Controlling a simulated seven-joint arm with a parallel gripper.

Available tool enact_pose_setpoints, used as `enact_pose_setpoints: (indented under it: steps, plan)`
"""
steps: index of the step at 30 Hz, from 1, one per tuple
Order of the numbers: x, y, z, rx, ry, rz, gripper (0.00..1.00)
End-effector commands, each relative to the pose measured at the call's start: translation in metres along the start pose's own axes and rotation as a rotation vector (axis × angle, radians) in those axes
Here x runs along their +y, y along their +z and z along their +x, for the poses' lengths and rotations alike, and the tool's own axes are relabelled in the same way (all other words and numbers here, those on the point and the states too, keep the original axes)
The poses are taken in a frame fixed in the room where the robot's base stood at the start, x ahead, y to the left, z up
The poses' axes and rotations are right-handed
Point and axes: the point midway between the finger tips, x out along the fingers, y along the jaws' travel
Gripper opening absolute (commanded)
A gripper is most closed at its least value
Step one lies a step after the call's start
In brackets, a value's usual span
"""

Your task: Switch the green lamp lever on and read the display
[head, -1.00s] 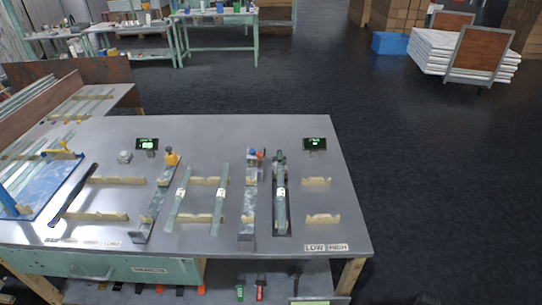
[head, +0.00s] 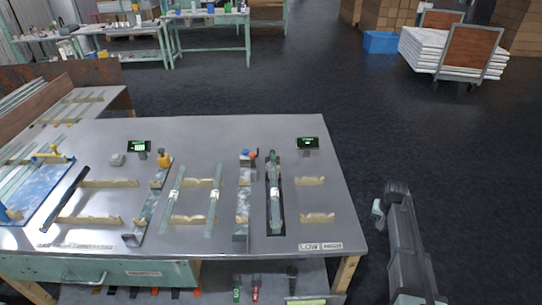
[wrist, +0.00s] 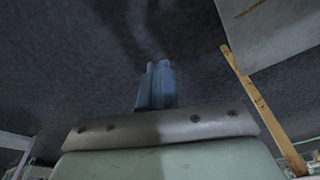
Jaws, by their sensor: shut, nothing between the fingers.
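A fixture with a dark base (head: 268,222) stands on the right half of the grey table and carries a glass tube (head: 276,190). A small green part (head: 273,154), which looks like the green lever, is at its far end; its exact position is too small to tell. A small display with green lit marks (head: 308,143) stands at the table's back right, its text unreadable. A second lit display (head: 139,146) stands at the back left. My gripper (wrist: 158,66) shows in the wrist view with its fingers together and empty, over dark floor, apart from the table.
Fixtures with a yellow top (head: 164,158) and blue and red tops (head: 246,154) stand left of the green one. Pale tube rests (head: 317,217) and a LOW/HIGH label (head: 320,246) are on the right.

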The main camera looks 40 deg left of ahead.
Motion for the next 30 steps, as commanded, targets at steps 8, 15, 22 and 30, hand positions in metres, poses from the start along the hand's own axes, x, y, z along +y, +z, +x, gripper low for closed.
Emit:
enact_pose_setpoints:
  steps: [8,15,22,30]
  plan:
    - [-0.071,-0.076,-0.077,0.114,-0.032,-0.052,0.00]
    - [-0.148,-0.110,-0.140,0.181,-0.033,-0.112,0.00]
    - [-0.220,-0.095,-0.156,0.176,0.039,-0.179,0.00]
    - [-0.309,-0.071,-0.183,0.191,0.130,-0.254,0.00]
